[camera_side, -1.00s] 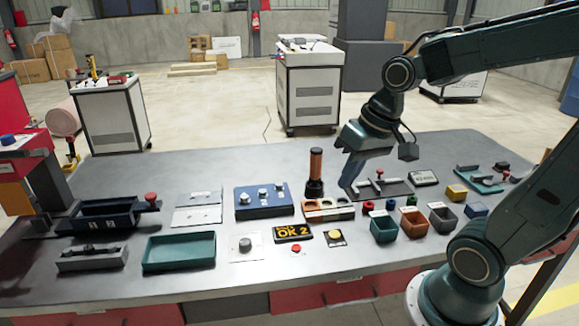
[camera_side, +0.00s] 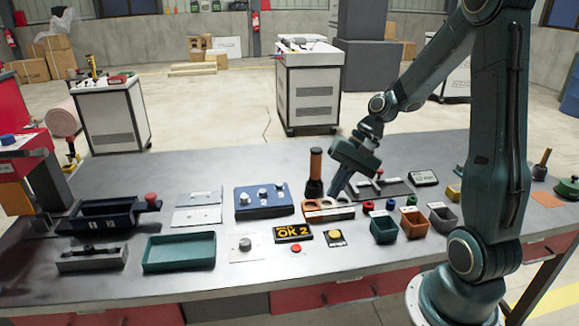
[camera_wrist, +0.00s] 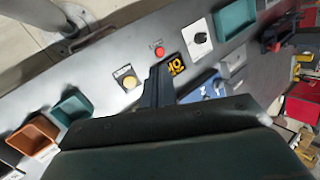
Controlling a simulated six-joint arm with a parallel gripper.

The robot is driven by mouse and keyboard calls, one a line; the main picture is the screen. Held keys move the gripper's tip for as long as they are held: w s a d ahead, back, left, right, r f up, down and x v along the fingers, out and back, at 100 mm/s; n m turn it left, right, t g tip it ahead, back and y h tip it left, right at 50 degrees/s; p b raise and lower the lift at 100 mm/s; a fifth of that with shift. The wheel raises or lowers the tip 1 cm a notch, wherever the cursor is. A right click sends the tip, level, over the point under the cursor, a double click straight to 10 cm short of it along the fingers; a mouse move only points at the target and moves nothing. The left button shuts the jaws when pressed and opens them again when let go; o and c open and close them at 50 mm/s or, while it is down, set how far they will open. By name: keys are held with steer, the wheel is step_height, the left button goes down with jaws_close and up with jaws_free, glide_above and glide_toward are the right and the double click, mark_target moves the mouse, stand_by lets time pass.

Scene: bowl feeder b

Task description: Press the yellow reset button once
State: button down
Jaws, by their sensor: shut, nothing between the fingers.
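The yellow button (camera_side: 334,234) sits on a small plate on the bench, right of the black "OK 2" display (camera_side: 293,233). The yellow button also shows in the wrist view (camera_wrist: 129,82), left of the fingers. My gripper (camera_side: 332,196) is shut and empty. It hangs above the bench behind the yellow button, near the light rack with round holes, and does not touch the button. In the wrist view, the shut fingers (camera_wrist: 157,75) point between the yellow button and the display, which they partly cover.
A red button (camera_side: 296,249) is left of and nearer than the yellow one. Green (camera_side: 384,229) and orange (camera_side: 413,223) bins stand to the right. A tall orange-and-black cylinder (camera_side: 315,172) stands close to my gripper.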

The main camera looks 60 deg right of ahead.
mark_target(338, 232)
steer(key=d+f+m+t+y, duration=0.1)
steer(key=d+f+m+y, duration=0.1)
steer(key=d+f+m, duration=0.2)
steer(key=shift+w+d+f+m+t, duration=0.25)
steer(key=shift+d+f+m+t, duration=0.15)
steer(key=shift+d+f, duration=0.05)
steer(key=shift+f, duration=0.15)
steer(key=shift+f, duration=4.25)
steer(key=shift+f, duration=0.85)
stand_by(0.6)
steer(key=shift+r, duration=0.85)
steer(key=shift+r, duration=0.1)
